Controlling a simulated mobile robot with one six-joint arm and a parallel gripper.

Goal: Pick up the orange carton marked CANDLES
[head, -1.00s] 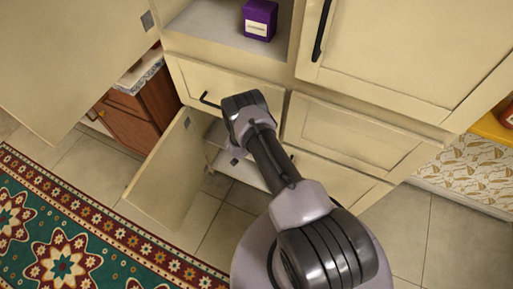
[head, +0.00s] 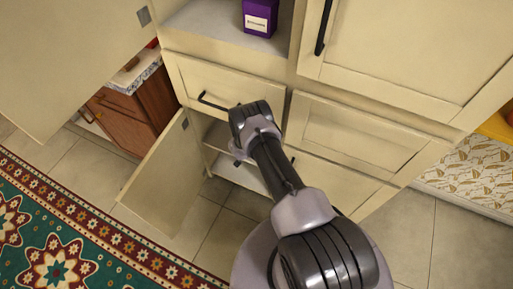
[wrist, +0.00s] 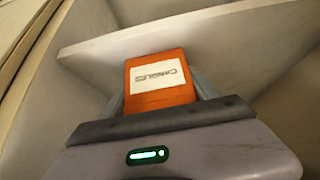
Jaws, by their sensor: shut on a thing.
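The orange carton (wrist: 160,98) has a white label reading CANDLES and shows in the wrist view, in front of my gripper's palm. My gripper (wrist: 162,92) is shut on the carton, with a grey finger along each side of it. The carton is inside a pale cabinet compartment, close to a shelf board (wrist: 215,45). I cannot tell whether it touches the board. In the head view my arm reaches to the open lower cabinet (head: 222,135), and the arm hides the carton and the fingers there.
The lower cabinet's door (head: 160,185) stands open to the left. A drawer front (head: 225,88) with a black handle is just above the arm. A purple box (head: 260,17) stands on an upper shelf. A patterned rug (head: 80,240) lies on the floor at left.

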